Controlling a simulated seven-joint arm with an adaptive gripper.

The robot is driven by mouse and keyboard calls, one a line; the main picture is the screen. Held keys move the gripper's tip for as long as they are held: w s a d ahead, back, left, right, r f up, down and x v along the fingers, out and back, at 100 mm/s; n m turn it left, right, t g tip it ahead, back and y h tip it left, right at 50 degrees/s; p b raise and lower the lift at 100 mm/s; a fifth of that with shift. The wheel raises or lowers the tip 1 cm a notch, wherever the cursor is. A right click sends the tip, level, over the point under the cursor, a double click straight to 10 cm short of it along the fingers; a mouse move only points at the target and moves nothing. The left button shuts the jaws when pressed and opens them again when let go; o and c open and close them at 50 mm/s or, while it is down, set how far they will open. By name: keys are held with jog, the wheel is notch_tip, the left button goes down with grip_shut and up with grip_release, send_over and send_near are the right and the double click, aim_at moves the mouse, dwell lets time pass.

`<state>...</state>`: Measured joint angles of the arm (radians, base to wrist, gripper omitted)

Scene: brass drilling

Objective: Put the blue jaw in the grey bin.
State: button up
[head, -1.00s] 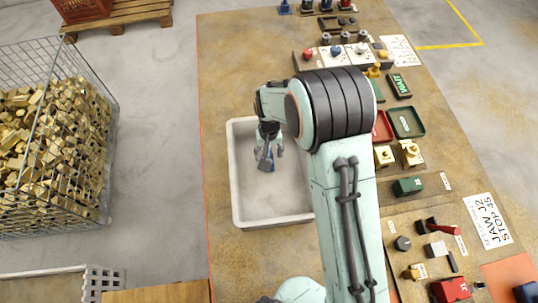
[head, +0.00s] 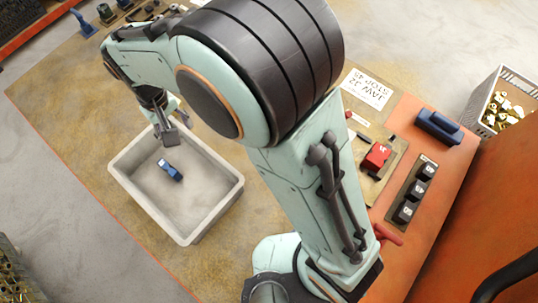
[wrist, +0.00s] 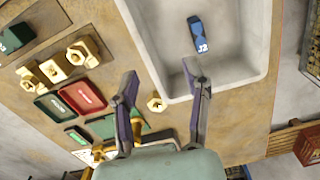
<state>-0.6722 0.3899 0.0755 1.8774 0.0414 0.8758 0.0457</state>
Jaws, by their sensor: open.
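The blue jaw (head: 170,169) lies on the floor of the grey bin (head: 226,197), apart from its walls. It also shows in the wrist view (wrist: 198,36), where its white "J2" marking faces up. My gripper (head: 171,123) is at the bin's far edge in the head view, above and apart from the jaw. In the wrist view my gripper (wrist: 164,92) has its two fingers spread wide with nothing between them.
Green and red trays (wrist: 82,95) and brass parts (wrist: 83,52) lie beside the bin. A red block (head: 376,157) and a dark rack (head: 414,190) sit to the right. A crate of brass pieces (head: 508,106) stands at far right.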

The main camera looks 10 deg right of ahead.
jog(key=s+d+r+m, duration=0.1)
jog(key=d+r, duration=0.2)
jog(key=d, duration=0.3)
jog(key=s+d+r+m, duration=0.2)
jog(key=d+r, duration=0.1)
jog(key=d, duration=0.4)
jog(key=s+d+r+m, duration=0.1)
jog(key=s+d+m, duration=0.2)
jog(key=s+d, duration=0.6)
jog(key=s, duration=0.2)
jog(key=shift+s+d+y, duration=0.3)
jog(key=shift+y, duration=0.1)
